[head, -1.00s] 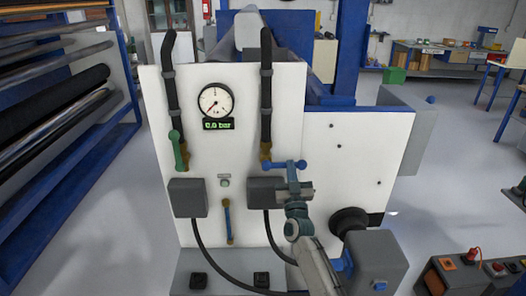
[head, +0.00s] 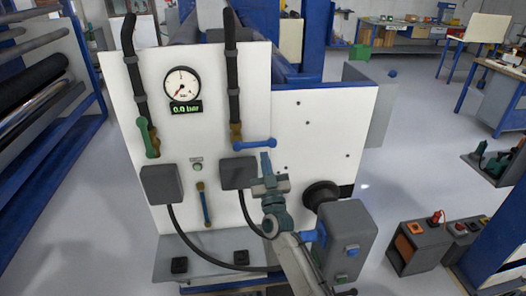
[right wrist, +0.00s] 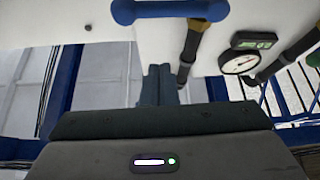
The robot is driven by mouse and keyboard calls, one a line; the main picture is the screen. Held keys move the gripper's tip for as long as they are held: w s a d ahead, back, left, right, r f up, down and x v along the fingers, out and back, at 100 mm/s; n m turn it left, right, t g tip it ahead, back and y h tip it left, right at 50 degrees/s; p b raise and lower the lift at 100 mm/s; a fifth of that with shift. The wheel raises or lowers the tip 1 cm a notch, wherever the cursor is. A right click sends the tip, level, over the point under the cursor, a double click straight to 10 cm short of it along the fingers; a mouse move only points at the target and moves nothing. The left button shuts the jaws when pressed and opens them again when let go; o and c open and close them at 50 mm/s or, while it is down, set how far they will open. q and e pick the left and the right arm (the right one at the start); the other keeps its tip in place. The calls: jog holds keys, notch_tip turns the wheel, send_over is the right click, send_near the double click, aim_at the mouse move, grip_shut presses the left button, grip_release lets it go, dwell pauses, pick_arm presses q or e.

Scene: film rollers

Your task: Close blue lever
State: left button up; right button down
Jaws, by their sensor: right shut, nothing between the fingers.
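The blue lever (head: 255,145) lies horizontal, sticking out to the right from the brass valve (head: 236,132) on the right-hand black hose of the white panel. In the right wrist view the blue lever (right wrist: 170,11) runs across the top edge, with a rounded knob at each end. My right gripper (head: 265,158) is shut and empty, its tips just below the lever near its right end. In the right wrist view the closed fingers (right wrist: 160,82) point toward the lever; I cannot tell whether they touch it. My left gripper is out of view.
A green lever (head: 148,137) sits on the left hose, nearly upright. The gauge (head: 182,85) has a display (head: 187,107) reading 0.0 bar. Grey boxes (head: 161,184) with cables and a small upright blue lever (head: 204,203) are below. A black roller end (head: 321,194) is right of my arm.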

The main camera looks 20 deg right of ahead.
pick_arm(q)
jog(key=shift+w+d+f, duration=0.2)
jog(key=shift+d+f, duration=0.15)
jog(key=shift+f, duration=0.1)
pick_arm(e)
jog(key=v, duration=0.2)
jog(key=shift+s+a, duration=0.15)
jog(key=shift+s, duration=0.2)
jog(key=shift+w, duration=0.1)
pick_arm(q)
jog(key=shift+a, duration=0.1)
